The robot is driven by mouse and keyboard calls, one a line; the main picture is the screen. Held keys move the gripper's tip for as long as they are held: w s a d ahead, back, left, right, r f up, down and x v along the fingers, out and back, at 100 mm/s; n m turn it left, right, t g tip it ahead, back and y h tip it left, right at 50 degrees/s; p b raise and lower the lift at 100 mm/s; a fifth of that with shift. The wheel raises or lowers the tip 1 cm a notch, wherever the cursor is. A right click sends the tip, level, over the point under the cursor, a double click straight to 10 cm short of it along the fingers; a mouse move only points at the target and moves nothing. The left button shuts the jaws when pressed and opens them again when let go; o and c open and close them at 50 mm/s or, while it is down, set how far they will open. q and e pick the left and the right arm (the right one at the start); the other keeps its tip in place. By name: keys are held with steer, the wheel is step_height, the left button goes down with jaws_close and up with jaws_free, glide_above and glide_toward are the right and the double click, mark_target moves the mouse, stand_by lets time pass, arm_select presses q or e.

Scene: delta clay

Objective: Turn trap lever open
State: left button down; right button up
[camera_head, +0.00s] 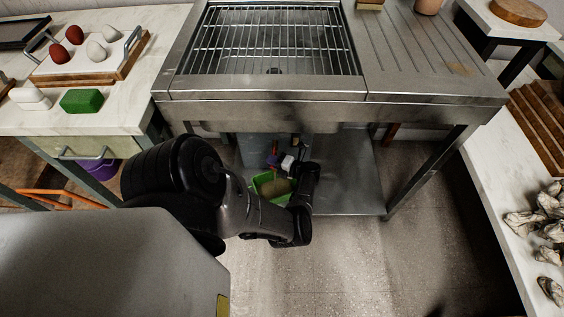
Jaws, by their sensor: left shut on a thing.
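My left arm reaches in from the left and bends under the steel sink unit (270,112). My left gripper (298,162) is at the far end of it, under the sink's front edge, small and dark in the shade. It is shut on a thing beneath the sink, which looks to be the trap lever. The lever itself is mostly hidden by my gripper and the shadow, so its angle cannot be told. My right gripper is not in view.
A green bin (256,184) with a brownish thing in it stands on the steel lower shelf (350,185), beside small coloured items. The sink's front legs flank the space. A left worktop (120,118) holds a tray, eggs-like lumps and a green block (82,100).

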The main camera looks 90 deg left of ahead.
arm_select(q)
steer(key=c, duration=1.1)
jaws_free()
steer(key=shift+c, duration=0.2)
steer(key=shift+w+d+r, duration=0.1)
steer(key=shift+w+d, duration=0.05)
steer(key=shift+w, duration=0.1)
steer(key=p+v, duration=0.1)
steer(key=v, duration=1.2)
steer(key=shift+p, duration=0.4)
